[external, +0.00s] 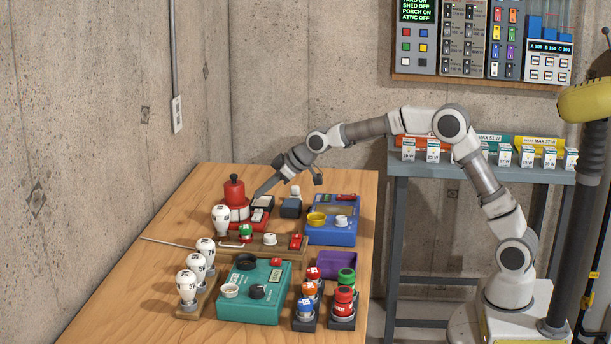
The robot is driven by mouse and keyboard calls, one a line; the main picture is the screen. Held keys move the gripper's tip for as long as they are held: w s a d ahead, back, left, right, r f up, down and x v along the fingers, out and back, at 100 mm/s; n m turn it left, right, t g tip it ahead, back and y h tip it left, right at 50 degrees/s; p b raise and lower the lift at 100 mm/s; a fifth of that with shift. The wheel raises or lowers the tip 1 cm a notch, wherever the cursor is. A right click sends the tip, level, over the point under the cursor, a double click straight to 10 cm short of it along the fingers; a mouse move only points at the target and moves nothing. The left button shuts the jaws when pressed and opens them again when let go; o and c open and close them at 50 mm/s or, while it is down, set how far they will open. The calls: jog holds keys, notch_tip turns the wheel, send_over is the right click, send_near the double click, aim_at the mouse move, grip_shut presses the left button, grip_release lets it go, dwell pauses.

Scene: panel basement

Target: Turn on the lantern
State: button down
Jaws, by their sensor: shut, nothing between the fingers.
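A red object with a black knob on top (235,192) stands at the far left of the wooden table, and it looks like the lantern. Its lower part is partly hidden by a white bulb in front. A small black and white switch-like part (259,215) sits on red just to its right. My gripper (257,195) is shut and empty, pointing down and left, close to the right side of the red object. At this size I cannot tell whether it touches anything. I cannot tell whether the lantern is lit.
Several white bulbs (187,287) stand along the table's left side. A teal box (265,303), a blue box (336,234) and a purple tray (335,264) fill the middle and right. A thin rod (180,243) lies at left. The near-left tabletop is clear.

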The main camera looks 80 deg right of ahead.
aim_at(257, 210)
jog(key=shift+s+d+f+b, duration=0.1)
jog(key=shift+d+f+b, duration=0.1)
jog(key=shift+f, duration=0.7)
jog(key=shift+d+f+b, duration=0.1)
jog(key=shift+f+b, duration=0.1)
jog(key=shift+f, duration=0.7)
jog(key=shift+d+f+y, duration=0.25)
jog(key=shift+f+y, duration=0.05)
jog(key=shift+f, duration=0.1)
jog(key=shift+a, duration=0.15)
jog(key=shift+a+r, duration=0.1)
jog(key=shift+a+r, duration=0.3)
jog(key=shift+a, duration=0.35)
jog(key=shift+p, duration=0.3)
